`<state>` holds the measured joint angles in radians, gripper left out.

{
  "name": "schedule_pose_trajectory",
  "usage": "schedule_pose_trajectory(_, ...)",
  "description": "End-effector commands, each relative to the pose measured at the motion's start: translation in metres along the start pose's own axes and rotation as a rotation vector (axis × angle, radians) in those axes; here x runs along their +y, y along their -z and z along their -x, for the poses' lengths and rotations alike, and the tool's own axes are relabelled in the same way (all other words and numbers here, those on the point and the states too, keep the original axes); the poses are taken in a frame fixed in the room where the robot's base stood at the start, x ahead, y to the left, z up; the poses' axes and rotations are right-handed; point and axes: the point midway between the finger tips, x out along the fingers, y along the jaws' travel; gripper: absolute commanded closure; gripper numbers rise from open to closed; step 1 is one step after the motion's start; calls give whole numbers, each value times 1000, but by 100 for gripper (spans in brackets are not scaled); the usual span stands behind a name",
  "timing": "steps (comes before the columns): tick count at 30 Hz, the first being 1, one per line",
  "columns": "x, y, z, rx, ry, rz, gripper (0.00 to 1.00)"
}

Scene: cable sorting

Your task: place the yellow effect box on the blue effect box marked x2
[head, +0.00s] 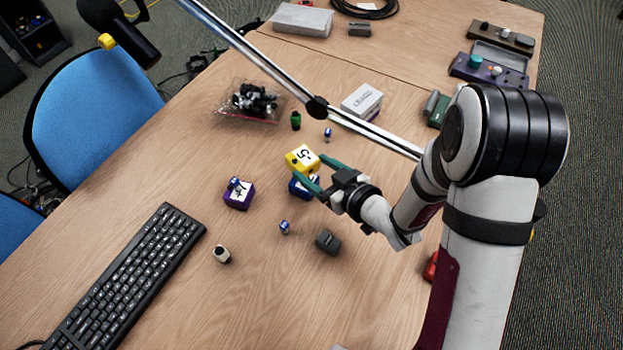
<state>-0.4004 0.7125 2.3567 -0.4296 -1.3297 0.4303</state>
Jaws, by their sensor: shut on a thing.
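The yellow effect box (300,158), with a dark marking on its top, is held between the green fingers of my gripper (310,169) near the middle of the table. A blue effect box (297,189) shows just below it in the picture, partly covered by the yellow box and a finger. I cannot read a marking on it, nor tell whether the two boxes touch. Another blue-purple box (240,199) with a white label stands to the left, with a small blue part (234,184) on it.
Small blue parts (328,134) (284,227), a dark grey box (328,242), a beige part (222,254) and a green part (295,121) lie around. A keyboard (125,280) is at lower left. A metal boom (250,50) crosses above the table.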

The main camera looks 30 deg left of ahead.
Motion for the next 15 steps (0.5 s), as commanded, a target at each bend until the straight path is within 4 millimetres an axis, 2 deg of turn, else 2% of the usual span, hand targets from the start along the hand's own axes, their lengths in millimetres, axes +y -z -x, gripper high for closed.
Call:
schedule_pose_trajectory(3, 0, -26, -10, -3, 0, -3, 93)
schedule_pose_trajectory(6, 0, -41, -17, -1, -1, -2, 93)
schedule_pose_trajectory(15, 0, -44, -19, 1, -1, 1, 93)
